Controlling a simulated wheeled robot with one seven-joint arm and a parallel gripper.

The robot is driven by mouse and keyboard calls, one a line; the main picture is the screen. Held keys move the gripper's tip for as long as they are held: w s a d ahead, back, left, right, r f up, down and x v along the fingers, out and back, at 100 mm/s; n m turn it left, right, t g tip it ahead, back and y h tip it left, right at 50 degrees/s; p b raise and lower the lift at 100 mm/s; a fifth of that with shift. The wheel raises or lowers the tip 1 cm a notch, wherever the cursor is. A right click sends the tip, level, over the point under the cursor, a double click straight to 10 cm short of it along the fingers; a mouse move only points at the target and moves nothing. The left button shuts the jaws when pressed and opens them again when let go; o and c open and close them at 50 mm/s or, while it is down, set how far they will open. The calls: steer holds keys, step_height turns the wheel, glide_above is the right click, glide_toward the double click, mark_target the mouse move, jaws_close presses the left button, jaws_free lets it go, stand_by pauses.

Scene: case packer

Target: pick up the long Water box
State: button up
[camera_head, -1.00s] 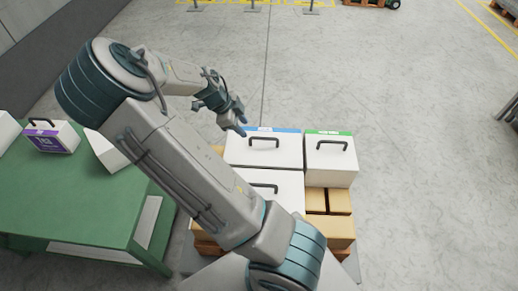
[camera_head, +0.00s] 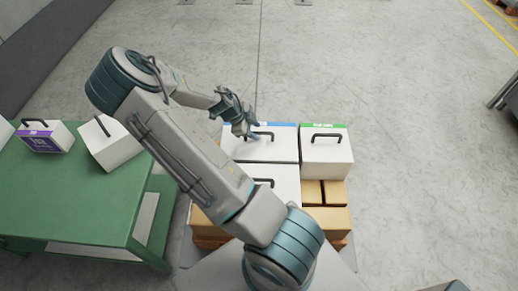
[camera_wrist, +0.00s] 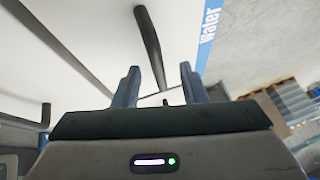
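The long Water box (camera_head: 275,150) is white with a blue strip along its far edge and a black handle (camera_head: 266,135) on top. It sits at the far left of the stack. In the wrist view its "Water" label (camera_wrist: 209,30) shows on the blue strip at upper right. My gripper (camera_head: 252,136) is over this box, close to the handle's left end. In the wrist view my gripper (camera_wrist: 157,80) is open, with two blue fingers apart. The handle (camera_wrist: 150,45) runs between and ahead of the fingertips; I cannot tell whether they reach down around it.
A white box with a green strip (camera_head: 326,158) stands right beside it. Another white box (camera_head: 287,180) is in front, partly behind my arm. Brown cartons (camera_head: 325,220) lie below. A green table (camera_head: 70,210) at left holds a purple-labelled box (camera_head: 40,142) and other white boxes.

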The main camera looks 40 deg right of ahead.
mark_target(259, 133)
steer(key=x, duration=0.3)
steer(key=shift+s+d, duration=0.1)
steer(key=shift+s, duration=0.05)
jaws_close()
stand_by(0.9)
stand_by(0.4)
